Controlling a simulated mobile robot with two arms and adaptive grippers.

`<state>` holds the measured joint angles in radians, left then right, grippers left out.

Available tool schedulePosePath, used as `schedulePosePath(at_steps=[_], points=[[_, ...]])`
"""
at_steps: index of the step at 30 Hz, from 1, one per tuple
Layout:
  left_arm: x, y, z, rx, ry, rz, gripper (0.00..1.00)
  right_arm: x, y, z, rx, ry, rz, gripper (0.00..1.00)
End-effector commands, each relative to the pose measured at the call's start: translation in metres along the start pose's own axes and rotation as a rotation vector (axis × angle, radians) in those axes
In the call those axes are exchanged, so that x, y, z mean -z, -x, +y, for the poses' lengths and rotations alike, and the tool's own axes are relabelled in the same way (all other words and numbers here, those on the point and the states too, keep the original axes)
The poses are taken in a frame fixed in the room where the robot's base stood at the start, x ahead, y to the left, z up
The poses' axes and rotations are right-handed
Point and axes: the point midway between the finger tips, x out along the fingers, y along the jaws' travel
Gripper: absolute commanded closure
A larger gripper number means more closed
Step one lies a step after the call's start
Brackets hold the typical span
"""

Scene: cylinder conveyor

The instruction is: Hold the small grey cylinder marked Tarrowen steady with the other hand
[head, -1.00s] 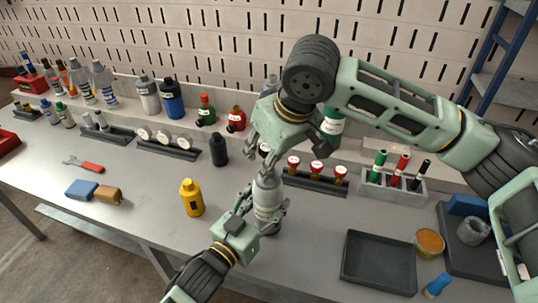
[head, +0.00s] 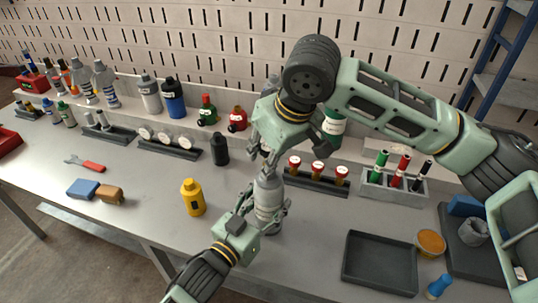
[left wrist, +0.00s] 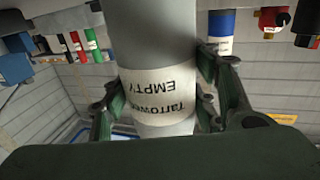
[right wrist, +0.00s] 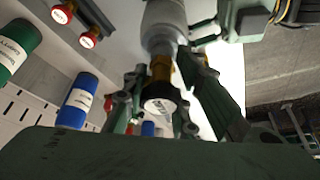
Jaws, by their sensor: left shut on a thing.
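The small grey cylinder (head: 268,196) stands upright on the workbench. In the left wrist view its white label (left wrist: 160,97) reads "Tarrowen EMPTY", upside down. My left gripper (head: 262,212) is shut around the cylinder's body from the front; the fingers also show on both sides of it in the left wrist view (left wrist: 158,85). My right gripper (head: 268,160) is above the cylinder, pointing down. In the right wrist view its fingers (right wrist: 165,80) stand apart on either side of the brass valve and dark knob (right wrist: 160,104), with gaps visible. The valve is mostly hidden in the head view.
A yellow bottle (head: 193,198) and a black bottle (head: 220,149) stand left of the cylinder. A rack with red-topped gauges (head: 317,180) is close behind on the right. An empty dark tray (head: 380,262) lies at front right. The bench front middle is clear.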

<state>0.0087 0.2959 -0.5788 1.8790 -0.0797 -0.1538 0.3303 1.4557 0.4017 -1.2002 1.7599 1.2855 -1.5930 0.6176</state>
Motion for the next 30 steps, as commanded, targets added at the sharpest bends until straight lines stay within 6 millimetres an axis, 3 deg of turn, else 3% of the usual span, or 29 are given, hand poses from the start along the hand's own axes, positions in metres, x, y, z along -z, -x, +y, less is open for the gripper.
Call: schedulePosePath(at_steps=[5, 17, 30], points=[[-0.0008, 0.0000, 0.0000, 0.000, 0.000, -0.002, 0.77, -0.0003, -0.0001, -0.0019, 0.004, 0.003, -0.001, 1.00], [-0.0008, -0.0002, 0.0000, 0.000, 0.000, -0.002, 0.77, -0.0006, -0.0003, -0.0033, 0.017, 0.025, -0.002, 1.00], [-0.0009, -0.0004, 0.0002, 0.000, 0.000, -0.003, 0.77, -0.0005, -0.0004, -0.0033, 0.185, 0.428, -0.002, 1.00]])
